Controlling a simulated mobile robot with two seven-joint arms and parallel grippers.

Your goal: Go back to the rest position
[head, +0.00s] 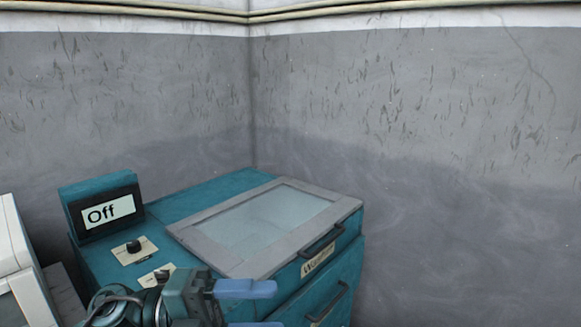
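My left gripper (252,307) shows at the bottom of the head view, its arm coming in from the lower left. Its two blue fingers are apart, with nothing seen between them; the lower finger is cut off by the picture's edge. The gripper is in front of the teal machine (210,193) and hides part of its front. I cannot tell if they touch. My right gripper is not in view.
The machine's grey-framed glass lid (262,222) is closed, with a dark handle (322,240) at its front. A display box (103,207) reads "Off", near a black knob (134,246). A whitish device (14,265) stands at the left. Grey walls (430,150) meet behind.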

